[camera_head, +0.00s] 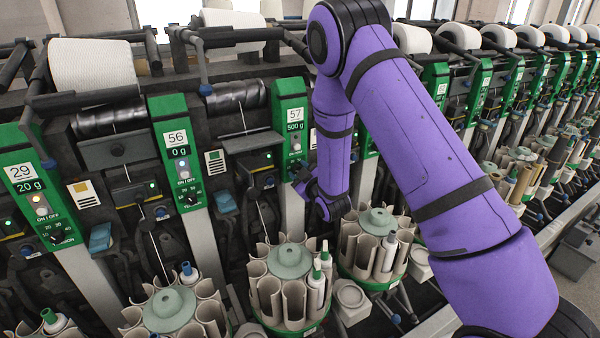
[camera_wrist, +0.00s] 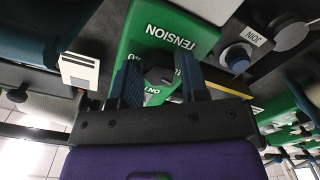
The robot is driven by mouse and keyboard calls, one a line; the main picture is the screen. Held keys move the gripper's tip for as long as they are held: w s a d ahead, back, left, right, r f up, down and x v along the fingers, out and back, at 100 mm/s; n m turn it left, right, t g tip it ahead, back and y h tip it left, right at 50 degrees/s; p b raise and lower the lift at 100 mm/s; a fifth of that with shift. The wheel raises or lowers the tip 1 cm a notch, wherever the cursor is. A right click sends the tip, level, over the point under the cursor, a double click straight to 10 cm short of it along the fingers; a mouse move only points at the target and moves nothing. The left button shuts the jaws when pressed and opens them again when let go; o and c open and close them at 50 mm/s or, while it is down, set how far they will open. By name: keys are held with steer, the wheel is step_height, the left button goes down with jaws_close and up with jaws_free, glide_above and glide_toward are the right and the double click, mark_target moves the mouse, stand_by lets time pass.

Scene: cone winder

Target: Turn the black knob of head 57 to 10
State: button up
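The green panel of head 57 (camera_head: 292,118) stands left of my arm in the head view, its display reading 500 g. My gripper (camera_head: 306,182) is at the lower end of this panel and hides its knob there. In the wrist view, the black knob (camera_wrist: 159,76) sits on the green panel (camera_wrist: 150,30) beside the word TENSION. My gripper (camera_wrist: 160,75) has its two fingers apart, one on each side of the knob. Small gaps seem to show between fingers and knob; contact is not clear. The knob's setting cannot be read.
The panel of head 56 (camera_head: 177,150) reads 0 g, and the panel of head 29 (camera_head: 38,185) reads 20 g. A blue button (camera_wrist: 237,57) is beside the panel in the wrist view. Round bobbin holders (camera_head: 290,262) stand below the heads.

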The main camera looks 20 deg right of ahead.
steer(key=shift+o, duration=1.1)
steer(key=s+d, duration=0.2)
steer(key=s, duration=0.8)
steer(key=shift+s, duration=0.3)
steer(key=s+d+r+m+g+h, duration=0.2)
steer(key=s+r+m+g, duration=0.1)
steer(key=r, duration=0.6)
steer(key=s+d+r+m+g+h, duration=0.1)
steer(key=s+d+r+m+g, duration=0.15)
steer(key=r, duration=0.75)
steer(key=s+r+m+g, duration=0.2)
steer(key=s+r, duration=0.3)
steer(key=s, duration=0.8)
steer(key=s+r+m+g, duration=0.1)
steer(key=s+r+g, duration=0.3)
steer(key=s, duration=1)
steer(key=shift+d+r+m+g, duration=0.2)
steer(key=shift+r+m+g, duration=0.15)
